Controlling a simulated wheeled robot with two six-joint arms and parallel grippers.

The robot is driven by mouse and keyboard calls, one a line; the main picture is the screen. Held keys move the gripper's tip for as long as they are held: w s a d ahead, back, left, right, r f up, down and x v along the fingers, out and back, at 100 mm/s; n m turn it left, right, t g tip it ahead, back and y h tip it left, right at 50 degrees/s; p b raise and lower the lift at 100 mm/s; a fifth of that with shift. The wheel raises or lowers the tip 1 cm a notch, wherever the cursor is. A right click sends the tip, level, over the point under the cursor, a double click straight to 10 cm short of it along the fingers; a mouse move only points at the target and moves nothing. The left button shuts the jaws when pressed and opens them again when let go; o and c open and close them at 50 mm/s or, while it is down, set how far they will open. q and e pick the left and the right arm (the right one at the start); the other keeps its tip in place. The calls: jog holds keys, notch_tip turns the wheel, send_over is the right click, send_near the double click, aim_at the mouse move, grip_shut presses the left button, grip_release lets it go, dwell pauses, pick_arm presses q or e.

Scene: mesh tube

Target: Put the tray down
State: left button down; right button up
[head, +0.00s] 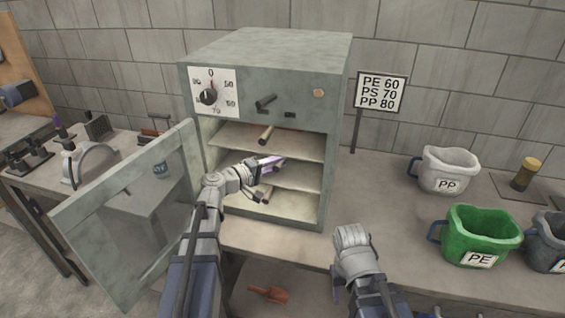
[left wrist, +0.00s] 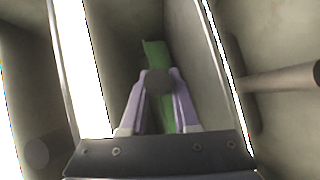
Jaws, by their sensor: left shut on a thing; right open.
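My left gripper (head: 277,163) reaches inside the open grey oven (head: 275,70), at the middle level. In the left wrist view its two purple fingers (left wrist: 159,95) are shut on a dark round-ended handle (left wrist: 158,80), which I take to be the tray's. A green strip shows behind it; the rest of the tray is hidden by the gripper and the oven's depth. I cannot tell whether the tray rests on a shelf. My right gripper (head: 351,238) is open and empty, low in front of the bench, apart from everything.
The oven door (head: 130,215) stands open at left. Other rod handles stick out above (head: 265,136) and below my left gripper. A white PP jug (head: 449,172), a green PE jug (head: 481,236) and a sign (head: 381,92) stand at right. The bench between oven and jugs is clear.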

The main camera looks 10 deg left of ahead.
pick_arm(q)
jog(key=shift+w, duration=0.45)
jog(key=shift+s+f+b, duration=0.15)
jog(key=shift+f+b, duration=0.15)
jog(key=shift+f, duration=0.2)
jog(key=c, duration=0.9)
grip_release()
jog(key=shift+r, duration=0.2)
jog(key=shift+s+a+r, duration=0.1)
jog(key=shift+s+a, duration=0.05)
jog(key=shift+s, duration=0.1)
jog(key=shift+p+v, duration=0.45)
jog(key=shift+v, duration=3)
